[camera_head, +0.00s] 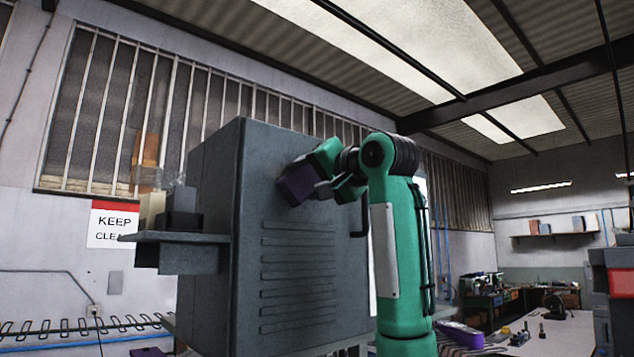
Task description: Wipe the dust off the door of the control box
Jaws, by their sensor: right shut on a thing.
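The control box (215,255) is a tall dark grey cabinet in the middle of the head view. Its door (345,265) faces right and has a column of horizontal louvre slots. My right gripper (316,180) is up at the upper part of the door, shut on a dark purple block-like thing (298,184). The purple thing is against or very close to the door; the contact is not clear. My green right arm covers the door's right part. I cannot make out dust on the door. My left gripper is not in view.
A grey shelf (180,238) with small boxes juts out left of the cabinet. A KEEP CLEAR sign (113,224) hangs on the left wall. A bench (545,335) with tools and a purple item (460,334) lies at the lower right. Red and grey bins (618,285) stand at the right edge.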

